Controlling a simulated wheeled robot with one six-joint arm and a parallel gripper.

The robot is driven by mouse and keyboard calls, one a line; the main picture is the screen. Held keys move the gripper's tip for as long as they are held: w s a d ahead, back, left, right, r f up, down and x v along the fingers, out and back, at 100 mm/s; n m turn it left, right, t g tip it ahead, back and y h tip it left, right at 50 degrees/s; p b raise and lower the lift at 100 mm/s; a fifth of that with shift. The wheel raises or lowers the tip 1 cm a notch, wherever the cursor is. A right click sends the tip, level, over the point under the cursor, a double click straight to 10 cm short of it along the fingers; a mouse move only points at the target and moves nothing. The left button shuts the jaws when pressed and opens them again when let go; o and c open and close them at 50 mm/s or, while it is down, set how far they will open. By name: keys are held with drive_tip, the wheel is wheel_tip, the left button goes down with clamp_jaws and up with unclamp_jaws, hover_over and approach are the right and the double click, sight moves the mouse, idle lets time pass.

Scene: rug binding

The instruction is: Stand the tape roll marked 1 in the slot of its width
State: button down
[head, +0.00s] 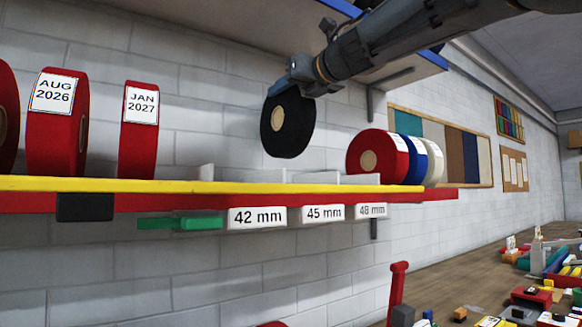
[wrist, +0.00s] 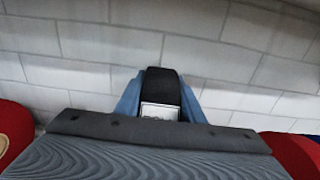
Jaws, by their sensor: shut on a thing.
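My gripper (head: 289,84) is shut on a black tape roll (head: 288,124) and holds it upright above the yellow-edged shelf (head: 150,186), clear of it. In the wrist view the black roll (wrist: 161,87) sits between my blue fingers (wrist: 158,98), with a pale label (wrist: 159,111) partly in sight. I cannot read a number on it. Slot labels hang under the shelf edge: 42 mm (head: 257,217), 45 mm (head: 323,213) and 48 mm (head: 372,211). Low pale dividers show above the 42 and 45 mm labels; the slot floors are hidden by the shelf edge.
Red rolls dated AUG 2026 (head: 57,125) and JAN 2027 (head: 139,130) stand to the left. A red roll (head: 378,157), a blue roll (head: 417,160) and a white roll (head: 434,162) stand to the right. A blue-edged upper shelf (head: 400,62) is close to my arm.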

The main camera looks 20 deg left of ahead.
sight(308, 116)
wheel_tip(308, 116, down, 8)
drive_tip(key=b, duration=0.3)
drive_tip(key=shift+s+f, duration=0.1)
drive_tip(key=shift+f, duration=0.1)
drive_tip(key=c, duration=1.2)
unclamp_jaws()
drive_tip(key=shift+f+b, duration=0.2)
drive_tip(key=shift+b, duration=0.1)
drive_tip(key=shift+r, duration=0.25)
drive_tip(key=b+v, duration=0.1)
drive_tip(key=v, duration=1.1)
drive_tip(key=shift+f+b, duration=0.1)
drive_tip(key=shift+b, duration=0.2)
